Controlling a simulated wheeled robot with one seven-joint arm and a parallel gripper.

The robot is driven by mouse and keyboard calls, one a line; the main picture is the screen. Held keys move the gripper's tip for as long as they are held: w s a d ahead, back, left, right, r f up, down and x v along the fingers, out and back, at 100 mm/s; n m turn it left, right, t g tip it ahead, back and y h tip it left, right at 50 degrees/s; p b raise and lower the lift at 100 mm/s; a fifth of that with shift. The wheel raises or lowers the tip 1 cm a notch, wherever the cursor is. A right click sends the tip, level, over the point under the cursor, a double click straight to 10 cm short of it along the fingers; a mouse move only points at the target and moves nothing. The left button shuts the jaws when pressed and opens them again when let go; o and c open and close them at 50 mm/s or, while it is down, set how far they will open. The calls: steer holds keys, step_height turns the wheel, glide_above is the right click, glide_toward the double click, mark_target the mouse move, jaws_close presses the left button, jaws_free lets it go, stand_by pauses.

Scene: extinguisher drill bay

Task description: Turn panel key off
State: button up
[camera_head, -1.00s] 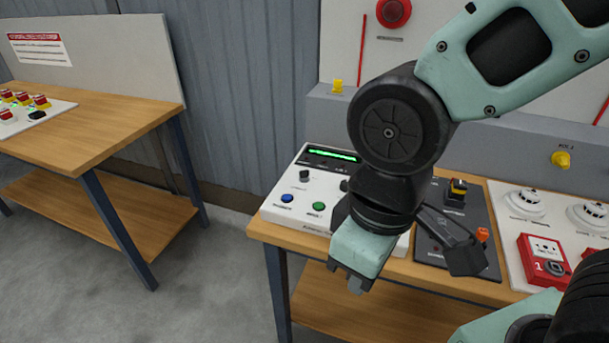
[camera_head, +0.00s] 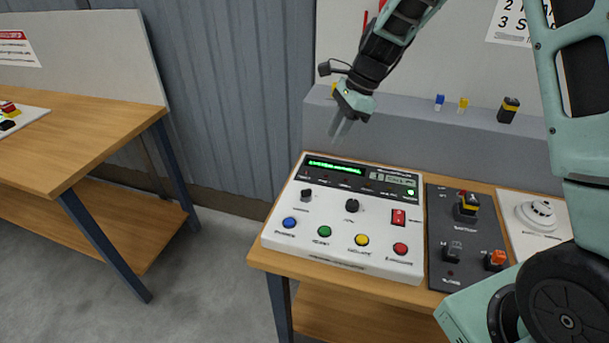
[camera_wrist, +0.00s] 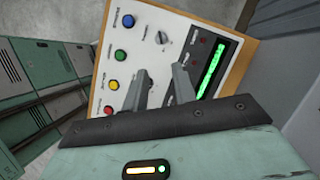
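The white control panel (camera_head: 340,258) lies on the wooden bench, with a lit green display at its back. It carries two dark rotary controls, a left knob (camera_head: 306,195) and a middle knob (camera_head: 352,206); the labels are too small to tell which is the key. My gripper (camera_head: 341,130) is above the back of the panel, pointing down, apart from it. In the wrist view its two fingers (camera_wrist: 162,80) stand apart with nothing between them. The left knob (camera_wrist: 163,37) shows beyond the fingertips there; the middle knob is hidden or unclear behind the fingers.
Blue (camera_head: 289,222), green (camera_head: 324,231), yellow (camera_head: 362,240) and red (camera_head: 400,248) buttons line the panel's front. A red rocker switch (camera_head: 398,217) sits at its right. A dark switch plate (camera_head: 465,270) adjoins it. A grey ledge (camera_head: 400,125) rises behind.

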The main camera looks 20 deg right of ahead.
mark_target(309, 189)
steer(key=p+x, duration=0.3)
steer(key=x, duration=1.4)
steer(key=shift+f+p, duration=0.2)
steer(key=shift+p, duration=0.2)
steer(key=shift+c, duration=0.4)
jaws_close()
